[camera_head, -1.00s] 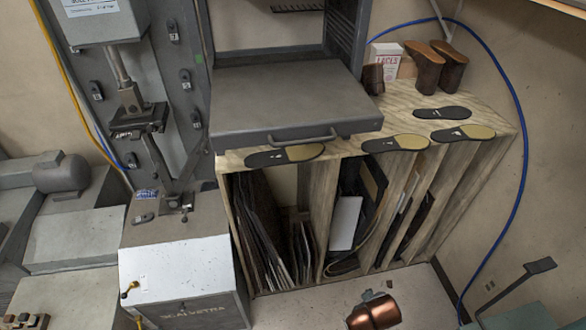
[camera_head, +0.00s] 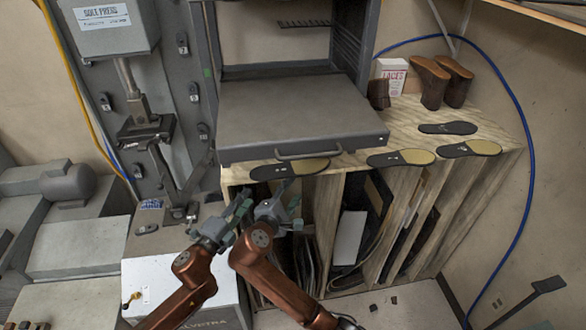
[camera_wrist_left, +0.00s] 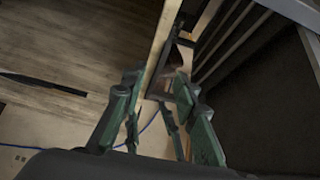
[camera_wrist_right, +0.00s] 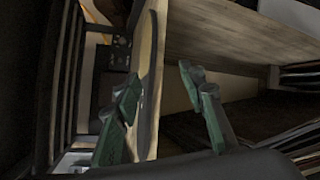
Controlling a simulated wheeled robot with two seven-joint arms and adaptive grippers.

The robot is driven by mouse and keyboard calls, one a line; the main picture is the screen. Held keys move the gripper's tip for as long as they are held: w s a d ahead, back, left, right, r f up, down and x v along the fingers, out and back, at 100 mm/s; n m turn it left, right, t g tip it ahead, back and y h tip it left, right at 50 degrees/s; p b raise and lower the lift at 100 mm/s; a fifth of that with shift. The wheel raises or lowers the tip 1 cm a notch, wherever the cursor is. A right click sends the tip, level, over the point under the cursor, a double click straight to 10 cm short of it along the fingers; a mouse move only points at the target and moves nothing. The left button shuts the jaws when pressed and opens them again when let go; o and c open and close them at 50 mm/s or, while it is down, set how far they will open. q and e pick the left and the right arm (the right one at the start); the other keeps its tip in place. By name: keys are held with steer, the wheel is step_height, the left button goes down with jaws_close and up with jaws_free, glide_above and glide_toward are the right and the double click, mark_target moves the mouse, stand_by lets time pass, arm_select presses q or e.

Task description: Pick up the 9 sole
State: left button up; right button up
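Several dark soles with tan parts lie on the wooden rack top: one at the front edge (camera_head: 290,169), one right of it (camera_head: 400,157), one at far right (camera_head: 470,148) and one behind (camera_head: 447,128). Their numbers are too small to read. My left gripper (camera_head: 246,199) and right gripper (camera_head: 284,186) are close together by the rack's front left corner, near the front-edge sole. My left gripper (camera_wrist_left: 156,78) is open and empty. My right gripper (camera_wrist_right: 160,82) is open, with a sole's edge (camera_wrist_right: 148,75) showing between its fingers; contact is unclear.
A grey machine tray with a handle (camera_head: 300,115) overhangs the rack just behind the front-edge sole. A laces box (camera_head: 391,75) and brown boots (camera_head: 440,80) stand at the back. Rack slots below hold sheets (camera_head: 348,238). The press (camera_head: 115,30) stands left.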

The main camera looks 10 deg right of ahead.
mark_target(299, 175)
arm_select(q)
steer(key=shift+d+r+m, duration=0.25)
steer(key=shift+m, duration=0.05)
arm_select(e)
steer(key=shift+w+a+r, duration=0.15)
steer(key=shift+a+r, duration=0.2)
steer(key=shift+r, duration=0.25)
arm_select(q)
steer(key=shift+w, duration=0.1)
